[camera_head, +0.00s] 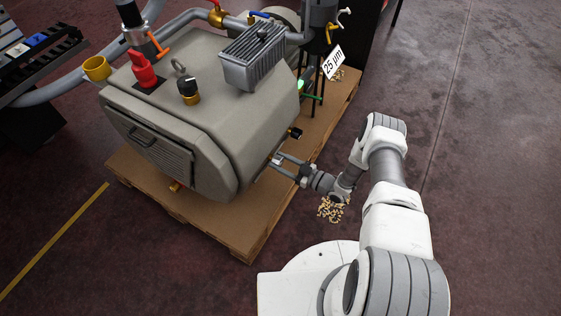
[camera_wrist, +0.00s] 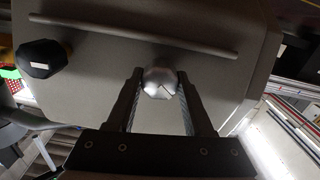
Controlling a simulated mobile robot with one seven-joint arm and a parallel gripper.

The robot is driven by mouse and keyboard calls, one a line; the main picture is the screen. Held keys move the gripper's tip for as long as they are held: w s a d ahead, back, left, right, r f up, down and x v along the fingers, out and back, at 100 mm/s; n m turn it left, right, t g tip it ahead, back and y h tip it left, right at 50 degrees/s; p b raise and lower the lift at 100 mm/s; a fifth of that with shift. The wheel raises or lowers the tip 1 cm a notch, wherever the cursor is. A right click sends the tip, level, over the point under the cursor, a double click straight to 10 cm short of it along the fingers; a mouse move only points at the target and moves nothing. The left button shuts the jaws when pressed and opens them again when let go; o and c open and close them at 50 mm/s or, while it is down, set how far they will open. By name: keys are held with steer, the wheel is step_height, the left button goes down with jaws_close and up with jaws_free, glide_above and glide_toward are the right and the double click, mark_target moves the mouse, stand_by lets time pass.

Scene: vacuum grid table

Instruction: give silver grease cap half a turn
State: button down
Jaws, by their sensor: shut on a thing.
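The silver grease cap (camera_wrist: 159,83) is a small shiny faceted knob on the flat beige-grey side of the machine (camera_wrist: 200,28). In the wrist view a thin light mark shows on its face. My gripper (camera_wrist: 158,84) has one fingertip on each side of the cap and is shut on it. In the head view my gripper (camera_head: 276,160) reaches the lower right side of the machine (camera_head: 205,110), and the cap itself is mostly hidden between the fingertips.
A black knob (camera_head: 295,133) sticks out near my gripper; a black knob also shows in the wrist view (camera_wrist: 38,58). The machine stands on a wooden pallet (camera_head: 240,225). Small tan pieces (camera_head: 331,209) lie on the floor below my arm. Open floor (camera_head: 490,170) lies to the right.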

steer(key=m, duration=0.7)
steer(key=shift+w, duration=0.15)
steer(key=m, duration=0.6)
steer(key=shift+g, duration=0.3)
steer(key=m, duration=1.3)
steer(key=shift+w+m+y, duration=0.1)
steer(key=shift+m+y, duration=0.3)
steer(key=shift+c, duration=1.4)
jaws_free()
steer(key=shift+f, duration=0.1)
steer(key=shift+d, duration=0.1)
